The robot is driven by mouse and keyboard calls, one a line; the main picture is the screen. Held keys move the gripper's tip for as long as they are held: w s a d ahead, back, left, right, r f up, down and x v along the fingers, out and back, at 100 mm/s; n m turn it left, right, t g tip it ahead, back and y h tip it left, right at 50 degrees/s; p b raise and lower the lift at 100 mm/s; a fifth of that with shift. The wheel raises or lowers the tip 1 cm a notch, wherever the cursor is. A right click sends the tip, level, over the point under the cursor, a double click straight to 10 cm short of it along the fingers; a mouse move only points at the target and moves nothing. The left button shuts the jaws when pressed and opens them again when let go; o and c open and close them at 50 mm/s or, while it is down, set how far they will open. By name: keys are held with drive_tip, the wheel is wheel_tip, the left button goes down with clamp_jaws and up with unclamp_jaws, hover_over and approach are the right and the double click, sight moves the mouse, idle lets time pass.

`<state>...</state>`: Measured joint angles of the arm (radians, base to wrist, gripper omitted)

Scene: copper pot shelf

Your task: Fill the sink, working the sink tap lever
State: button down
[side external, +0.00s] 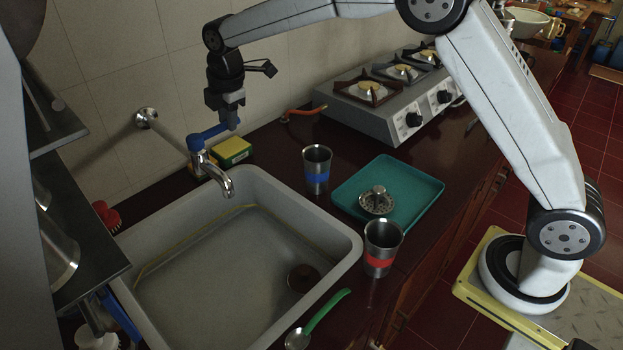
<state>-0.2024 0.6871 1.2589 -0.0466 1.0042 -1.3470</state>
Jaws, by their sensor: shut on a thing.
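The grey sink (352,243) is set in the dark counter. A dark round drain area (303,278) shows on its floor, and a yellowish line runs around its inner walls. I cannot tell whether water stands in it. My gripper (233,124) points down and is shut on the lever's right end. A metal strainer with a knob (376,201) sits on the teal tray (425,187).
A blue-banded metal cup (317,170) and a red-banded one (381,248) stand right of the sink. A green-handled spoon (325,311) lies at the front, and a gas stove (385,95) stands behind.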

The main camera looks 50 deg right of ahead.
drive_tip(key=shift+s+r, duration=0.1)
drive_tip(key=shift+s, duration=0.05)
idle(0.8)
drive_tip(key=shift+s+a+m+g+h, duration=0.35)
drive_tip(key=shift+s+a+m, duration=0.85)
drive_tip(key=shift+m, duration=1.5)
drive_tip(key=shift+s+a+m+g+h, duration=0.35)
drive_tip(key=shift+s+a+m, duration=0.8)
drive_tip(key=shift+m, duration=1.55)
drive_tip(key=shift+s+a+m+g+h, duration=0.3)
drive_tip(key=shift+s+a+m, duration=0.9)
drive_tip(key=shift+m, duration=1.5)
drive_tip(key=c, duration=0.5)
unclamp_jaws()
drive_tip(key=shift+c, duration=0.2)
